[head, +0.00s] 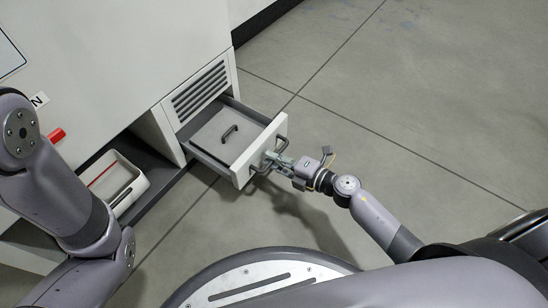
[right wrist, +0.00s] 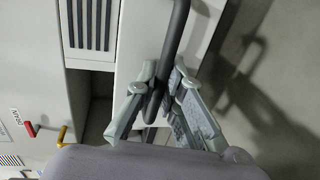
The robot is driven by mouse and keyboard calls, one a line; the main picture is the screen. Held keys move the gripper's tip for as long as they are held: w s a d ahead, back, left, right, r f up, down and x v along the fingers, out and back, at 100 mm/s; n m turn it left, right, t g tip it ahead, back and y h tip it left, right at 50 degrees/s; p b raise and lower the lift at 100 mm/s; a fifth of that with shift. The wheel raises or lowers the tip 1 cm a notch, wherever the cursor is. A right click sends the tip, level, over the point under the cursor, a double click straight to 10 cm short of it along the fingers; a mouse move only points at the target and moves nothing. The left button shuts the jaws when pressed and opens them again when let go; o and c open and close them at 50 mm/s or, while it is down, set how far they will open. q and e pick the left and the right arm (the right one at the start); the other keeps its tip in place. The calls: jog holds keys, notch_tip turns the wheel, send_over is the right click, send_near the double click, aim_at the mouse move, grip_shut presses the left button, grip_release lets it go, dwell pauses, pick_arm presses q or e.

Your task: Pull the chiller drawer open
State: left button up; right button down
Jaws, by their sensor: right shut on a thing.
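The chiller drawer (head: 193,143) stands partly pulled out of the white cabinet, below the vent grille, in the head view. Inside it lies a grey lid with a small dark handle (head: 230,132). My right gripper (head: 275,160) is at the drawer's front, shut on its dark bar handle (head: 263,168). In the right wrist view the fingers (right wrist: 159,92) close around the handle bar (right wrist: 177,35), with the white drawer front (right wrist: 140,40) behind. My left arm shows at the left of the head view, but its gripper is out of view.
An open bay left of the drawer holds a white bin (head: 122,188). The grey floor (head: 400,90) right of the drawer is clear.

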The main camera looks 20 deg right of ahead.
dwell(0.5)
jog(key=v, duration=0.2)
jog(key=f+v, duration=0.1)
jog(key=v, duration=0.1)
jog(key=c, duration=1.7)
grip_release()
jog(key=shift+d, duration=0.1)
jog(key=v, duration=1.2)
